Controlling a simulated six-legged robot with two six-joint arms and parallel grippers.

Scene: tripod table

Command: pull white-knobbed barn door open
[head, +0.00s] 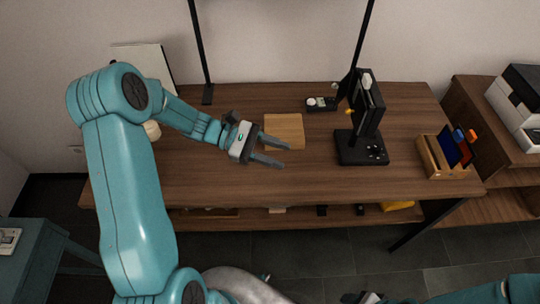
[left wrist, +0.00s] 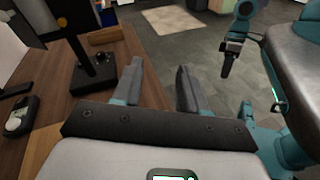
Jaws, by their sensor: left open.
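A black panel device on an upright post (head: 369,105) stands at the right of the wooden table. A small white knob (head: 366,83) shows near its top, and a yellow knob sits lower on its left side. I cannot tell how far any door on it is open. In the left wrist view the post and base (left wrist: 92,75) stand left of my fingers, with the top cut off. My left gripper (head: 287,155) is open and empty above the table, left of the device and apart from it. My right gripper (left wrist: 225,70) shows small in the left wrist view, its jaws unclear.
A light wooden board (head: 284,131) lies beside my left gripper. A small black gadget with a white dial (head: 318,103) lies behind. A wooden organizer (head: 442,160) stands right of the device. Two black poles rise at the table's back. The table front is largely clear.

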